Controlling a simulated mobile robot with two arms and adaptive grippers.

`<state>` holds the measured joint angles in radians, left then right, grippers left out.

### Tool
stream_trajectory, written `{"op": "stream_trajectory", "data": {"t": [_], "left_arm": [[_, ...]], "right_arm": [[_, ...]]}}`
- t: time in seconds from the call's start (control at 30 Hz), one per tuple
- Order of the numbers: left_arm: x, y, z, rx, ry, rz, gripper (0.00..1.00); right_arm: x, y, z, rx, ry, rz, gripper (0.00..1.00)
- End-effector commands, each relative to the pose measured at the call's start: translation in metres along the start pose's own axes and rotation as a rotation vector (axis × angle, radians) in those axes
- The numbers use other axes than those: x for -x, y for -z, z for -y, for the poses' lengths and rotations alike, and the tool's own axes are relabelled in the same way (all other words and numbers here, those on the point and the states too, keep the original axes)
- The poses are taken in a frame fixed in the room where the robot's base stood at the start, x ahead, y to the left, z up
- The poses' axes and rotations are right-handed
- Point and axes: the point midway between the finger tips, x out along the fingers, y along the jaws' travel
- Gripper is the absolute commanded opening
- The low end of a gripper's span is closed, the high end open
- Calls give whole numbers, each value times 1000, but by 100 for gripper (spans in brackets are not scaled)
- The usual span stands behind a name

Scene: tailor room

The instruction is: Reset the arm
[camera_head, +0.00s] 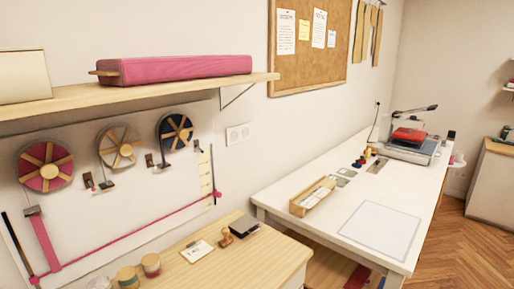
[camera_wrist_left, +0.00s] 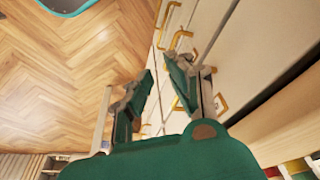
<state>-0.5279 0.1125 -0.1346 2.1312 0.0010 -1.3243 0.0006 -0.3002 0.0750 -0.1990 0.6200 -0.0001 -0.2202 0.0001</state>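My left gripper (camera_wrist_left: 165,95) shows in the left wrist view. Its two green-padded fingers stand apart with nothing between them, so it is open and empty. It hangs over the wooden floor beside a pale cabinet front with brass-coloured handles. Neither gripper shows in the head view, and my right gripper is in no view.
A wooden shelf (camera_head: 150,95) holds a pink box (camera_head: 180,69). Below it, a wooden counter (camera_head: 260,263) carries jars, a card and a stamp. A white table (camera_head: 310,185) carries a wooden tray (camera_head: 312,197) and a red-topped machine (camera_head: 408,146). Floor (camera_head: 470,245) is clear at the right.

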Motion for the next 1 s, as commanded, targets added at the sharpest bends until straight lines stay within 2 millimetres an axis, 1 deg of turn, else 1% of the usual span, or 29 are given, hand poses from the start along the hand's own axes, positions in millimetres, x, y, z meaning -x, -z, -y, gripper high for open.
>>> {"op": "stream_trajectory", "data": {"t": [0.03,0.07,0.17,0.2,0.27,0.3,0.37,0.4,0.47,0.5,0.57,0.6,0.7,0.8,0.9,1.0], "left_arm": [[-22,-7,-1,-1,-1,11,18],[-34,-10,-2,-2,-2,16,18],[-80,-27,-4,-5,-4,34,18],[-102,-37,-4,-7,-5,43,18],[-138,-55,-6,-9,-7,58,18],[-162,-69,-7,-11,-8,67,18],[-195,-92,-8,-14,-10,82,18],[-216,-109,-9,-16,-11,92,18],[-244,-136,-11,-20,-13,107,18],[-262,-155,-12,-22,-14,117,18],[-284,-183,-13,-25,-15,131,18],[-296,-202,-13,-27,-16,138,18],[-319,-243,-13,-32,-17,156,18],[-330,-274,-13,-36,-18,168,18],[-335,-292,-13,-39,-19,174,18],[-336,-300,-13,-40,-19,176,18]], "right_arm": [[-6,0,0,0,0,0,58],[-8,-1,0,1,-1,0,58],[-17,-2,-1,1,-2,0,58],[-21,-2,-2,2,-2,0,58],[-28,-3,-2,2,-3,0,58],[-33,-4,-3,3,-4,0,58],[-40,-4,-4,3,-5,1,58],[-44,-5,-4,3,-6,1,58],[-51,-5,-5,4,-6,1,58],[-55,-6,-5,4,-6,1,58],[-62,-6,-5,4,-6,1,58],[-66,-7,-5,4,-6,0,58],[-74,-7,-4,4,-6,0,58],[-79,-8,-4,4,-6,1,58],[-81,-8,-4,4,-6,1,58],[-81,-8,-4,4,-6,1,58]]}}
